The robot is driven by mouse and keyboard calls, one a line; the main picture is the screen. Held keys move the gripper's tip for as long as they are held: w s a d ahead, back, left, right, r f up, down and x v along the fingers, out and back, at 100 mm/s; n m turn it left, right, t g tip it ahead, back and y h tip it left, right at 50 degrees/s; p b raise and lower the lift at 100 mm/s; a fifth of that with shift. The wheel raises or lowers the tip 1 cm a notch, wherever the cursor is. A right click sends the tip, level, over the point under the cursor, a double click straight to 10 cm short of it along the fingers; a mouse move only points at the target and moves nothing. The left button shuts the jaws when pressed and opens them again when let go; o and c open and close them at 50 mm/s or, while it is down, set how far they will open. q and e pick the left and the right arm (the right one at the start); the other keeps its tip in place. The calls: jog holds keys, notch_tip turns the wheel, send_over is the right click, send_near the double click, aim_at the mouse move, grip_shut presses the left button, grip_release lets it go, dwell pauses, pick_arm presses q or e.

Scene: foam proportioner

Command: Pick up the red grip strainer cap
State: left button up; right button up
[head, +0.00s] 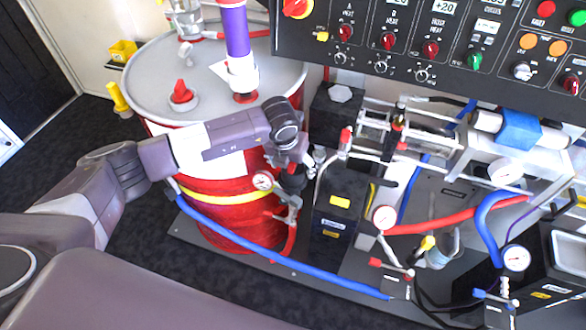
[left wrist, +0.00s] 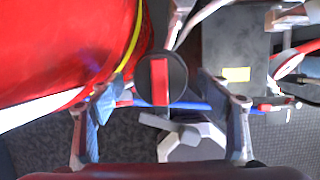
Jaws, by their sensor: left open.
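The strainer cap (left wrist: 161,82) is a dark round disc with a raised red bar grip across it, in the upper middle of the left wrist view. My left gripper (left wrist: 155,98) is open, with one finger to the left of the cap and one to the right. Gaps show on both sides, and nothing is held. In the head view my left gripper (head: 291,166) reaches down beside the red drum, and the wrist largely hides the cap there.
The red drum (head: 225,215) stands left of the gripper, with a gauge (head: 262,181) close by. A black box (head: 340,222) is on the right. A blue hose (head: 270,262) runs below. A control panel (head: 440,40) overhangs the back.

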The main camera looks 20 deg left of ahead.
pick_arm(q)
jog(key=shift+f, duration=0.1)
jog(key=shift+c, duration=0.2)
jog(key=c, duration=1.2)
jog(key=shift+c, duration=0.6)
jog(key=shift+r, duration=0.2)
